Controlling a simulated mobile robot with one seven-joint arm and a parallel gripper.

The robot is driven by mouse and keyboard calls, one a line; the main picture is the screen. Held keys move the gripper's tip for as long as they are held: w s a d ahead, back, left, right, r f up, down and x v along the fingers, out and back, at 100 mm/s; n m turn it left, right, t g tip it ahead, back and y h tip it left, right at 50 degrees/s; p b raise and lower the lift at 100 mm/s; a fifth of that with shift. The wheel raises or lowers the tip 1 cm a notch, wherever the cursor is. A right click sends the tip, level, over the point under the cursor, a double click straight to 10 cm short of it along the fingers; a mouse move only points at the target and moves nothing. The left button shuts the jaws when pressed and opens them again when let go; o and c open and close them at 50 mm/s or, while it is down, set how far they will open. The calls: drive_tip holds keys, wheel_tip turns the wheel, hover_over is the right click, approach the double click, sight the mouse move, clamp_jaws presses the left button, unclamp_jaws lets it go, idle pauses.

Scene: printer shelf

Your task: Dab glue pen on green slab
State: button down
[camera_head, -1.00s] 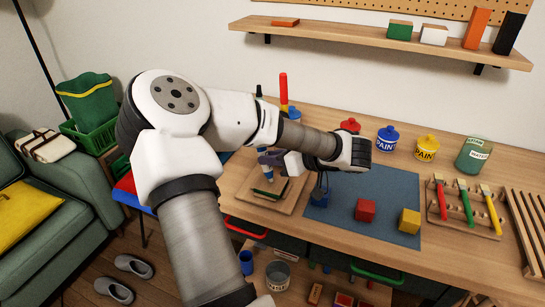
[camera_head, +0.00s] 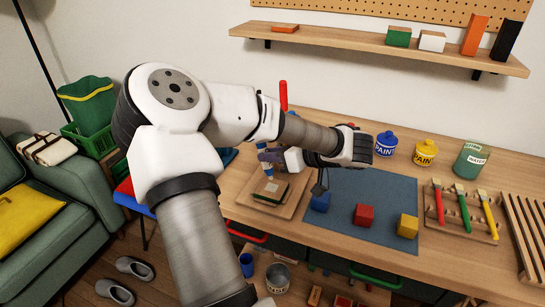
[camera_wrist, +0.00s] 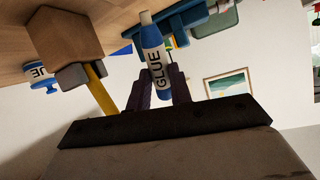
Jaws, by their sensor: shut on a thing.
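My gripper (camera_head: 267,157) is shut on the blue and white glue pen (camera_head: 264,166). The pen also shows in the wrist view (camera_wrist: 154,55), between my two dark purple fingers, with its "GLUE" label visible and its pale tip pointing away from the palm. In the head view the pen is roughly upright, tip down, over the green slab (camera_head: 283,194). The slab lies on a wooden board (camera_head: 295,207) and has a tan patch on top. A small gap seems to separate tip and slab, but contact is hard to judge.
A blue-grey mat (camera_head: 345,220) right of the board carries blue (camera_head: 320,203), red (camera_head: 364,214) and yellow (camera_head: 408,225) blocks. Paint pots (camera_head: 386,143) and a brush rack (camera_head: 465,225) stand farther right. A red upright object (camera_head: 283,95) rises behind my gripper.

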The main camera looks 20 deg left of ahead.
drive_tip(key=shift+r+p, duration=1.4)
drive_tip(key=shift+r, duration=0.75)
drive_tip(key=shift+f, duration=0.1)
